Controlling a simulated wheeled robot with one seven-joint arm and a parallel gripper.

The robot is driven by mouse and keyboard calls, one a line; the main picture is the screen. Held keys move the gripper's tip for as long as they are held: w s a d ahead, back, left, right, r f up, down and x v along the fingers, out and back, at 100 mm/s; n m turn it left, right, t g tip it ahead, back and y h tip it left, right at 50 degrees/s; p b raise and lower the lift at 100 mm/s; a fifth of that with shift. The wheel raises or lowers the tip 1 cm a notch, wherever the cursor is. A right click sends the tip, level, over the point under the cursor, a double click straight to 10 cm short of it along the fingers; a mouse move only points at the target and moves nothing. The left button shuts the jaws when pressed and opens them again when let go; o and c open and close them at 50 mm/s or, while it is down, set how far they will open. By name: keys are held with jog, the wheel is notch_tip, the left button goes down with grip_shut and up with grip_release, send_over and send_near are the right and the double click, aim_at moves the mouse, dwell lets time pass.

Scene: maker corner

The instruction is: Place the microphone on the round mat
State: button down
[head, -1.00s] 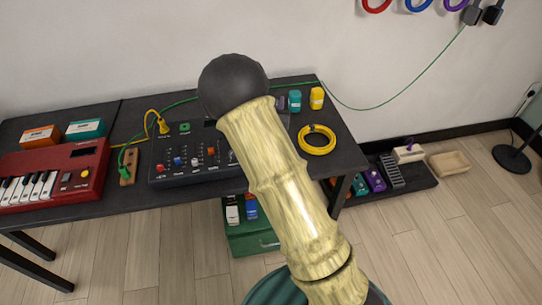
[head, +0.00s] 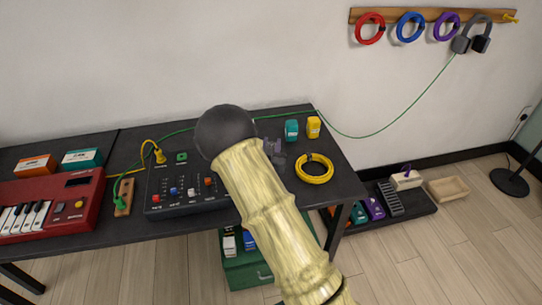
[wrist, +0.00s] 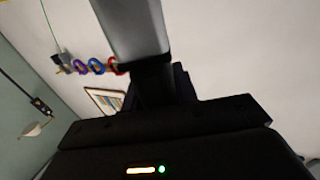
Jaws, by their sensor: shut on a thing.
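In the wrist view my gripper (wrist: 152,82) is dark and shut on a smooth grey bar-like thing (wrist: 130,30). This looks like the microphone, but only part of it shows, running out of the top edge. In the head view my own pale, bamboo-patterned arm with a dark ball-shaped end covers the middle and hides most of what is behind it. Small dark grey parts show just right of the ball; I cannot tell whether they are my gripper. I cannot make out the round mat in either view.
The black table (head: 75,235) holds a red keyboard (head: 60,208), a mixer (head: 185,195), a yellow cable coil (head: 314,168) and teal and yellow pedals. A green crate (head: 245,275) is beneath. A low rack (head: 400,205) and tray (head: 448,189) are on the floor at right.

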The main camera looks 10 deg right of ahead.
jog(key=shift+f, duration=2)
jog(key=shift+f, duration=0.2)
jog(key=c, duration=1.1)
grip_release()
jog(key=shift+r, duration=0.15)
jog(key=b+v, duration=0.1)
jog(key=v, duration=1.1)
